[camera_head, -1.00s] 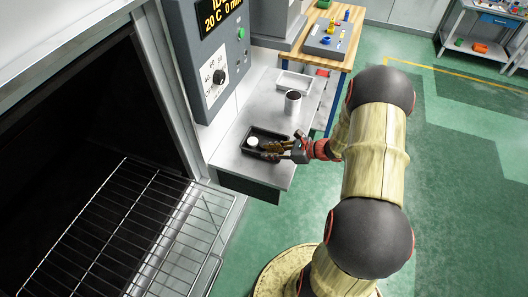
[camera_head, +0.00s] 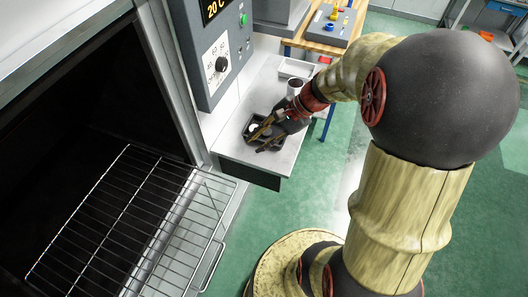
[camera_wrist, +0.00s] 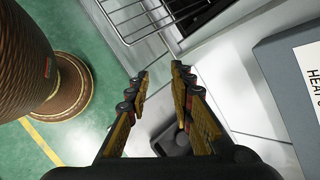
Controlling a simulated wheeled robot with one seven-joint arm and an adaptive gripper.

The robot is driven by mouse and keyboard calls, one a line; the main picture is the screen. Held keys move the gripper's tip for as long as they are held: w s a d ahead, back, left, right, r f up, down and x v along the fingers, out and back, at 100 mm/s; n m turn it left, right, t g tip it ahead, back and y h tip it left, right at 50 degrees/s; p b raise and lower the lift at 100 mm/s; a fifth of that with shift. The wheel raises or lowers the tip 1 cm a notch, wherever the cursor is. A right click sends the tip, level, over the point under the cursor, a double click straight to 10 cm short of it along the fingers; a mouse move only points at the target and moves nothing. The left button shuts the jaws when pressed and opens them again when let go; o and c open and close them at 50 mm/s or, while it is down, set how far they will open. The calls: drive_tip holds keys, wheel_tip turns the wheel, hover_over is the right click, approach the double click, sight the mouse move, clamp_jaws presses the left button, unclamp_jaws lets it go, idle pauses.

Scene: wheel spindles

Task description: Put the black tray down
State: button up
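The black tray (camera_head: 248,134) lies on the grey shelf (camera_head: 230,150) beside the oven, with a small white round piece (camera_head: 253,127) in it. My gripper (camera_head: 258,142) slants down from the right in front of the tray and hides part of it. I cannot tell whether the fingers touch the tray. In the wrist view my gripper (camera_wrist: 158,73) has its fingertips apart, with bare grey surface showing between them. A dark shape low between the fingers there may be part of the tray, but I cannot tell.
A mug (camera_head: 295,87) and a white tray (camera_head: 297,67) stand behind the black tray. The oven's wire rack (camera_head: 130,220) sticks out at the left. The control box (camera_head: 215,55) hangs on the wall beside the shelf. The shelf's front right corner is clear.

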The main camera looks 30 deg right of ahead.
drive_tip(key=s+a+r+n+t+h, duration=0.1)
drive_tip(key=s+a+r+n+h, duration=0.2)
drive_tip(key=s+r+n, duration=0.3)
drive_tip(key=s+a+r+n+t+h, duration=0.1)
drive_tip(key=s+a+r+n+h, duration=0.2)
drive_tip(key=s+r+n, duration=0.4)
drive_tip(key=r+n, duration=0.1)
drive_tip(key=n, duration=0.1)
drive_tip(key=shift+s+a+n+h, duration=0.15)
drive_tip(key=shift+a+n+h, duration=0.25)
wheel_tip(320, 180, down, 6)
drive_tip(key=b, duration=0.6)
drive_tip(key=shift+a, duration=0.1)
